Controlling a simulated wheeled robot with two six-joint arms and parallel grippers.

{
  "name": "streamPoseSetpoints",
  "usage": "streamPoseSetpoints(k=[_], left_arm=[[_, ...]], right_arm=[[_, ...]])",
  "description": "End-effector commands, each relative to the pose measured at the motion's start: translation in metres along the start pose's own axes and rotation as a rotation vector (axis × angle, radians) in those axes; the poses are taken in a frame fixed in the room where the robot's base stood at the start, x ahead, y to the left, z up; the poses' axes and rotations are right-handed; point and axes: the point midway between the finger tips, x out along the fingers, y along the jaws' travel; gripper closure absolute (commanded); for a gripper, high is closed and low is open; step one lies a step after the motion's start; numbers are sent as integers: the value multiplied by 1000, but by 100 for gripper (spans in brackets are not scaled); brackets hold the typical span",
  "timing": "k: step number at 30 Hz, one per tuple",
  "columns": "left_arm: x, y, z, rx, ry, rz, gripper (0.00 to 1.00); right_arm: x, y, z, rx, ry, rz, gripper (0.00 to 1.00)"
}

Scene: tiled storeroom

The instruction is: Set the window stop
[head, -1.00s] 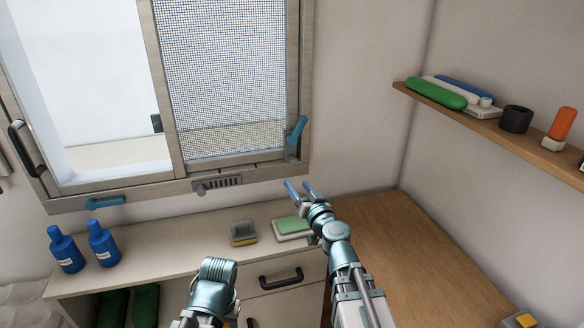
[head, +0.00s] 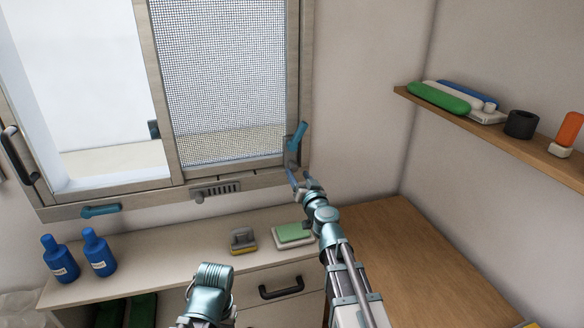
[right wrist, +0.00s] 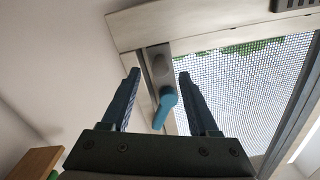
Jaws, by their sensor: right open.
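The window (head: 170,110) has a mesh screen on its right half and a clear opening on the left. A blue lever (head: 298,135) on a grey mount stands tilted at the screen's lower right corner. My right gripper (head: 299,177) is open and empty just below that lever. In the right wrist view the lever (right wrist: 164,110) shows between the two open fingers (right wrist: 158,76), with no clear contact. A second blue lever (head: 100,210) lies nearly level on the lower left frame. A grey slotted plate (head: 216,190) sits on the bottom frame. My left gripper is not visible; only an arm part shows.
Two blue bottles (head: 60,258) stand on the counter's left. A grey and yellow block (head: 243,240) and a green-topped pad (head: 292,234) lie below the window. A shelf (head: 480,122) with several items is on the right wall. The wooden worktop (head: 410,260) is mostly clear.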

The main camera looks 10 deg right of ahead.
Motion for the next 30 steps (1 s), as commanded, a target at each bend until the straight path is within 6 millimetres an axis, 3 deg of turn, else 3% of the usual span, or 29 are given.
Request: streamPoseSetpoints(k=[1,6,17,27,30], left_arm=[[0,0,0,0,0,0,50],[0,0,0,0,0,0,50],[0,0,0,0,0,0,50],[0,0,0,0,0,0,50],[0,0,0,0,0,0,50]], right_arm=[[14,1,0,0,0,0,39],[34,1,0,0,1,3,39],[40,1,0,0,2,4,39],[40,1,0,0,1,4,97],[40,1,0,0,1,4,100]])
